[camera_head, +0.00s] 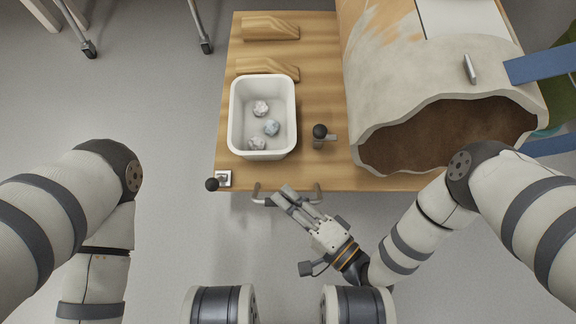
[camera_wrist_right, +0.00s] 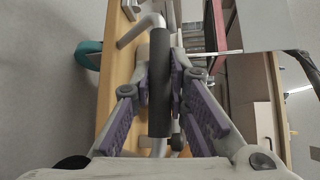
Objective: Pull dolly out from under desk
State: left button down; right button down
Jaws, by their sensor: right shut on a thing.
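The dolly (camera_head: 323,90) shows as a flat wooden board in the head view, with a metal handle (camera_head: 257,195) at its near edge. My right gripper (camera_head: 287,198) is at this edge, shut on the handle. In the right wrist view the handle's dark grip (camera_wrist_right: 160,85) lies between the purple-padded fingers, with the board's wooden edge (camera_wrist_right: 116,90) beside it. My left arm is at the left, but its gripper is not in view. I cannot make out a desk top over the board.
On the board are a white tub (camera_head: 235,115) with crumpled pieces, wooden blocks (camera_head: 270,27), a small dark-topped item (camera_head: 320,131) and a large broken clay vessel (camera_head: 400,100) overhanging the right side. Wheeled legs (camera_head: 205,45) stand at the upper left. The grey floor at left is clear.

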jog(key=c, duration=1.6)
grip_release()
jog(key=shift+o, duration=0.2)
jog(key=o, duration=0.9)
notch_tip(320, 180, up, 10)
jog(key=shift+w+r, duration=0.1)
jog(key=shift+w, duration=0.05)
jog(key=shift+r, duration=0.15)
jog(key=c, duration=0.9)
jog(key=shift+f, duration=0.2)
